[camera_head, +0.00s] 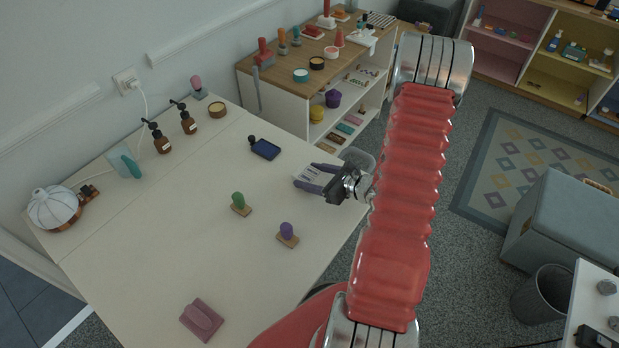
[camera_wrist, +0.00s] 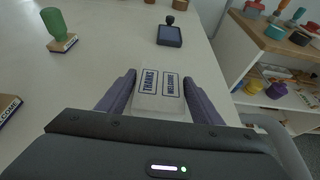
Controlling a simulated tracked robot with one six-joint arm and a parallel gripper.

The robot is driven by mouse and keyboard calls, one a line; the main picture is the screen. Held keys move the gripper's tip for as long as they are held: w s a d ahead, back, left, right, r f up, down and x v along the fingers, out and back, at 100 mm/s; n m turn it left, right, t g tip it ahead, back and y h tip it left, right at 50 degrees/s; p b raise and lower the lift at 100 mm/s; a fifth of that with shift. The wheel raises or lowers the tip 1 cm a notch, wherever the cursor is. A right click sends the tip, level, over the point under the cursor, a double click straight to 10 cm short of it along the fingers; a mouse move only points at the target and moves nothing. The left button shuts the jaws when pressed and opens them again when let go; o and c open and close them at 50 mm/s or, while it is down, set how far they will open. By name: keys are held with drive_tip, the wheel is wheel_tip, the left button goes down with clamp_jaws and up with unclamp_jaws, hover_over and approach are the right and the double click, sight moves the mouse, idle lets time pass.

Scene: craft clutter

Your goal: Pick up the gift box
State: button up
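A small pale box (camera_head: 309,176) lies near the right edge of the white table. In the wrist view this box (camera_wrist: 160,92) has dark-framed labels, one reading THANKS; it is the only box-like thing at my gripper, but I cannot tell for sure that it is the gift box. My gripper (camera_head: 317,177) is open, with its two purple-grey fingers on either side of the box. In the wrist view the fingers (camera_wrist: 160,80) flank it, with a narrow gap at the left; contact at the right is unclear.
A shelf unit (camera_head: 290,108) adjoins the back right. The table's middle is mostly clear.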

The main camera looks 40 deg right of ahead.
sight(311, 176)
drive_tip(key=c, duration=0.7)
drive_tip(key=shift+r, duration=5)
